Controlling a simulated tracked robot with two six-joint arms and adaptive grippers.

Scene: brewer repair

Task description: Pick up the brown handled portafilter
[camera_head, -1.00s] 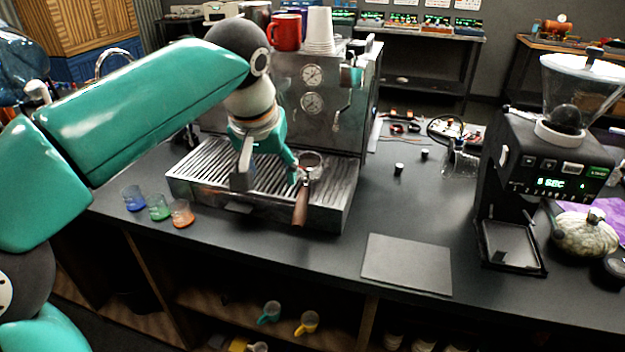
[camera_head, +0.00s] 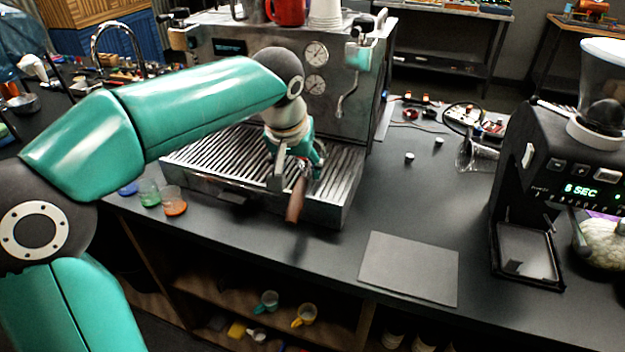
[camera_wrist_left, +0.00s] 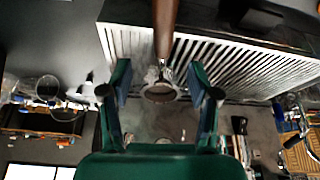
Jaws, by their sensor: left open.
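The brown handled portafilter (camera_head: 296,199) rests on the slatted drip tray (camera_head: 222,165) of the steel espresso machine, its handle pointing toward the front edge. My left gripper (camera_head: 297,180) is at the portafilter, one finger on each side, and hides much of its metal head. In the left wrist view, the portafilter (camera_wrist_left: 166,35) shows its brown handle at the top and its round metal basket between the fingers. The open left gripper (camera_wrist_left: 160,92) has a gap between each finger and the portafilter. My right gripper is not in view.
The espresso machine (camera_head: 225,62) stands behind the tray. Small glasses (camera_head: 174,201) sit left of it. A flat grey mat (camera_head: 409,268) lies at the right front. A black grinder (camera_head: 570,170) stands at the far right. The counter between mat and machine is mostly clear.

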